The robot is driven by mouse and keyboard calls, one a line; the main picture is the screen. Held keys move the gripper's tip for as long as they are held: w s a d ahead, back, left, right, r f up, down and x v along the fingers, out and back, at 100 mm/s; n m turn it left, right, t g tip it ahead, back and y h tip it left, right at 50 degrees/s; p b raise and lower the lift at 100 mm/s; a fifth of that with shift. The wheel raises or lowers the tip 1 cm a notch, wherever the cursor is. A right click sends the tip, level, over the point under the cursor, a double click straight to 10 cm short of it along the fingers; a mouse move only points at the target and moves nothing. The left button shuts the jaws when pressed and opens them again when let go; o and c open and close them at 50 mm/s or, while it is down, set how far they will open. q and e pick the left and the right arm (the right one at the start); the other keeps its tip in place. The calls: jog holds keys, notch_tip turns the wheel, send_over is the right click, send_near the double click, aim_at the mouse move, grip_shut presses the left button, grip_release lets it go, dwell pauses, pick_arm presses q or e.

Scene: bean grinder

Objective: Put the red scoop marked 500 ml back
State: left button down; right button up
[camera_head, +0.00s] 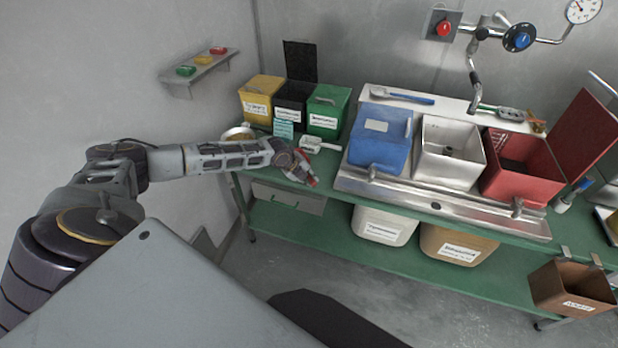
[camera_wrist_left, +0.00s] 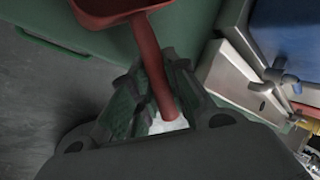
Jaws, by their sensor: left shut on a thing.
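My left gripper (camera_head: 302,170) is over the green table near its front edge, left of the metal sink unit. It is shut on the handle of a red scoop (camera_head: 313,182). In the left wrist view the red scoop (camera_wrist_left: 148,60) runs up from between the fingers (camera_wrist_left: 155,100), its bowl cut off by the top edge. The wrist shows something white at the handle's lower end. In the head view most of the scoop is hidden by the gripper. No 500 ml mark is readable. My right gripper is not in view.
A white scoop (camera_head: 320,144) lies close behind the gripper. Yellow (camera_head: 262,88), black (camera_head: 290,98) and green (camera_head: 328,98) bins stand at the back. Blue (camera_head: 380,150), white (camera_head: 450,165) and red (camera_head: 520,185) bins stand right. A blue-handled scoop (camera_head: 402,96) lies on the back ledge.

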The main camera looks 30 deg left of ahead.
pick_arm(q)
jog(key=c, duration=1.4)
grip_release()
jog(key=shift+f, duration=0.1)
jog(key=shift+a+r, duration=0.1)
jog(key=shift+r, duration=0.15)
jog(key=shift+b+v, duration=0.3)
jog(key=shift+v, duration=5.6)
